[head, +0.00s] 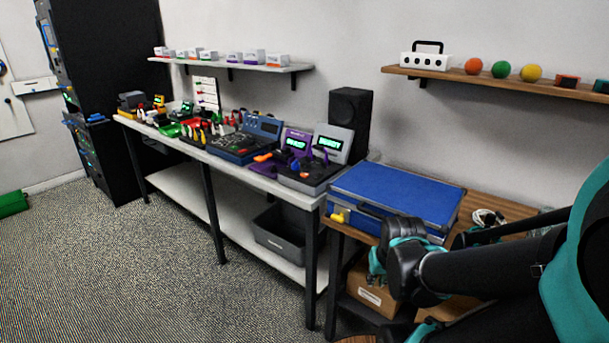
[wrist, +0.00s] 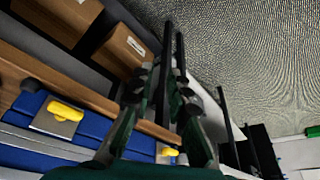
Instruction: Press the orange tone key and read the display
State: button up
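Two testers with lit green displays stand at the near end of the long bench in the head view. One is purple, with its display (head: 297,144); the other is grey and black, with its display (head: 330,143). The display text is too small to read surely. My gripper (wrist: 163,72) is open and empty in the wrist view, pointing down past the table edge, apart from the testers.
A closed blue case (head: 398,190) with yellow latches lies on the wooden table between my arm and the testers. A black speaker (head: 349,115) stands behind. A blue device (head: 240,140) sits further left. Cardboard boxes (wrist: 122,50) are below the tabletop.

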grip_shut()
dwell(0.8)
